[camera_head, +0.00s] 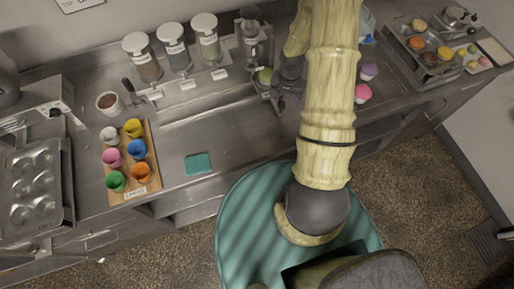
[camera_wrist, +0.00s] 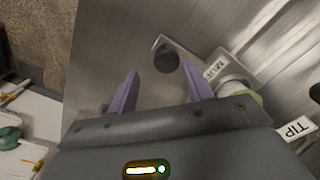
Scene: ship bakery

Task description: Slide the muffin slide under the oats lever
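Three jars with white lids, one of them here (camera_head: 207,42), stand at the back of the counter with dark-handled levers and small labels below. I cannot read which is the oats lever. In the wrist view my gripper (camera_wrist: 163,82) has its two purple fingers apart and empty. A dark round knob (camera_wrist: 166,60) shows beyond the gap between them, on a pale labelled plate (camera_wrist: 195,62). I cannot tell for sure that this is the muffin slide. A pale cup with a green top (camera_wrist: 240,85) is beside the right finger. In the head view my arm partly hides this area.
A wooden board (camera_head: 118,185) with several coloured cups, a brown-filled cup (camera_head: 109,103) and a teal sponge (camera_head: 198,164) are on the counter. A muffin tin (camera_head: 35,190) is far left; a tray with pastries (camera_head: 430,65) is far right.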

